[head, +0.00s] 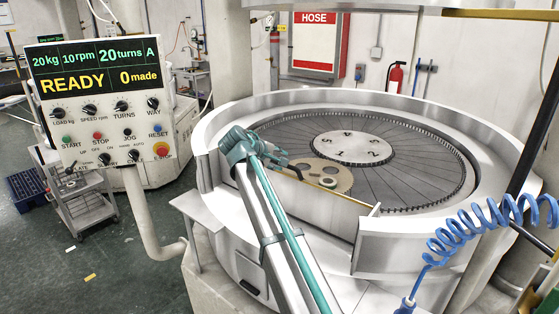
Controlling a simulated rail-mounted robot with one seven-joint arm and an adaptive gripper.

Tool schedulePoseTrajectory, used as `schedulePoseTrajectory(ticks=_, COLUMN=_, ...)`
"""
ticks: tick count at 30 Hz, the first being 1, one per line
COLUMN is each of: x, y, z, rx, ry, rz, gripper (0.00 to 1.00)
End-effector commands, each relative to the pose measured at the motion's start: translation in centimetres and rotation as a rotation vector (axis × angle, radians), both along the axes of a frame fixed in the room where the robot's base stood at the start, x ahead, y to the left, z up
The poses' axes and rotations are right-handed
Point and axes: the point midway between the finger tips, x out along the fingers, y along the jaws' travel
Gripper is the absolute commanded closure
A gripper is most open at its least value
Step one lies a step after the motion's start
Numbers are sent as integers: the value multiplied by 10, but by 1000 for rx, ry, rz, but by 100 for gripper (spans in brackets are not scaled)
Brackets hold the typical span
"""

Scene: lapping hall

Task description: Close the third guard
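The round lapping machine has a pale raised guard wall (330,98) around its dark, grooved plate (420,150). Along the near side the wall is interrupted, and a lower front panel (318,208) with a brass-coloured top edge spans the gap. A wall end (400,245) stands at the right of this gap. No guard number is visible, so I cannot tell which is the third. My gripper (280,160) is above the near left of the plate, close to the gap. Its fingers are small and partly hidden, so its opening and any contact are unclear.
A tan disc (322,177) with holes lies on the plate near my gripper. A numbered pale hub (352,148) is at the centre. The control panel (105,95) reads READY and 0 made. A blue coiled hose (480,232) hangs at the right.

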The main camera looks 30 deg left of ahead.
Motion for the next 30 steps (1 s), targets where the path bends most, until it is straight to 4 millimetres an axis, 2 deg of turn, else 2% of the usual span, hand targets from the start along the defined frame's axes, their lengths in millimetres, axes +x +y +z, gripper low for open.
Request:
schedulePoseTrajectory(ticks=12, x=-59, y=11, z=41, rx=0, ry=-2, rz=1, gripper=59)
schedulePoseTrajectory(ticks=18, x=-82, y=16, z=58, rx=0, ry=-1, rz=0, gripper=59)
schedulePoseTrajectory(ticks=24, x=-91, y=18, z=65, rx=0, ry=-1, rz=-1, gripper=59)
schedulePoseTrajectory(ticks=30, x=-92, y=18, z=65, rx=0, ry=-1, rz=-2, gripper=59)
